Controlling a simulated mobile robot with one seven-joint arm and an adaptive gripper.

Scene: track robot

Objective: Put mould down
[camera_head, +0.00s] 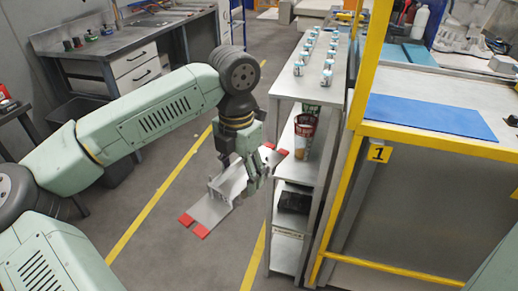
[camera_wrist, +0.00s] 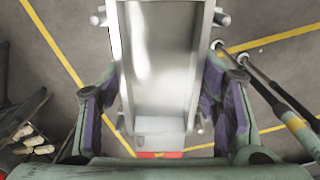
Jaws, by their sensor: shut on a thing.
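The mould (camera_head: 212,206) is a grey metal piece with a flat plate and red end tabs. My gripper (camera_head: 253,172) is shut on it and holds it in the air, tilted, over the floor and left of the metal shelf unit. In the wrist view the mould (camera_wrist: 160,60) is a shiny metal channel with side pins. It runs up the middle between the purple-padded fingers of my gripper (camera_wrist: 165,112). A bit of a red tab shows at its lower end. The middle of the mould is partly hidden by the fingers in the head view.
The shelf unit (camera_head: 284,86) has small cups along its top and containers on a lower shelf. A yellow-framed workbench marked 1 with a blue mat (camera_head: 430,116) stands right. A grey workbench (camera_head: 130,42) stands back left. Floor with yellow lines is open below the mould.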

